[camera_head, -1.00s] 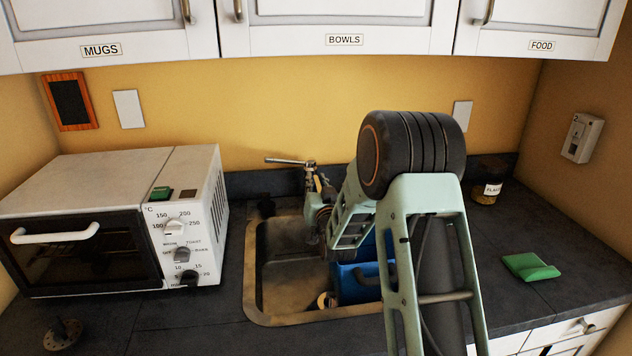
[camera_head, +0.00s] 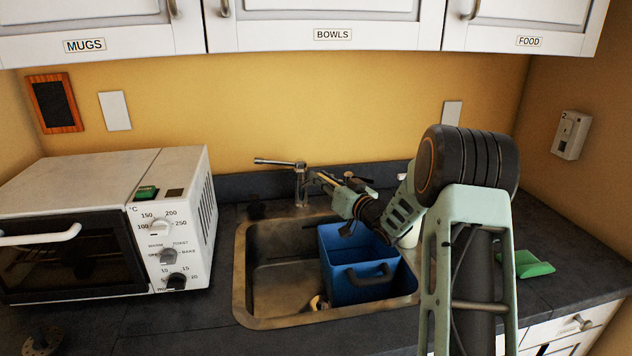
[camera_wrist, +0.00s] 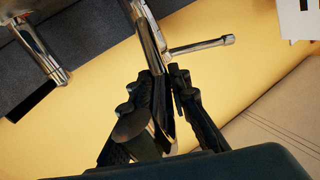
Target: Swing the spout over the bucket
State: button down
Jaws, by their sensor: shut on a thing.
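The chrome tap (camera_head: 301,187) stands behind the sink, its lever pointing left. Its spout (camera_head: 314,177) points right, toward the back of the blue bucket (camera_head: 365,290). My gripper (camera_head: 338,187) is shut on the spout above the bucket's back edge and partly hides the spout's outer end. The wrist view shows the chrome spout (camera_wrist: 150,35) between the dark fingers of my gripper (camera_wrist: 167,90). The bucket stands upright in the right part of the sink, its handle at the front. Whether the spout's mouth is inside the bucket's rim I cannot tell.
The sink (camera_head: 275,285) is bare at its left, with a small pale round thing (camera_head: 319,302) beside the bucket. A white toaster oven (camera_head: 175,215) stands left. A green object (camera_head: 533,264) lies on the right counter. Wall cupboards (camera_head: 330,15) hang above.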

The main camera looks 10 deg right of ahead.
jog(key=shift+w+d+r+n+g+y+p, duration=0.1)
jog(key=shift+w+d+n+g+y+p, duration=0.1)
jog(key=shift+d+n+g+y+p, duration=0.3)
jog(key=shift+w+d+n+g+y, duration=0.15)
jog(key=shift+n+y, duration=0.15)
jog(key=shift+y, duration=0.4)
jog(key=shift+a, duration=0.1)
jog(key=c, duration=1.8)
grip_release()
jog(key=shift+c, duration=0.2)
jog(key=v, duration=1.2)
jog(key=shift+w, duration=0.1)
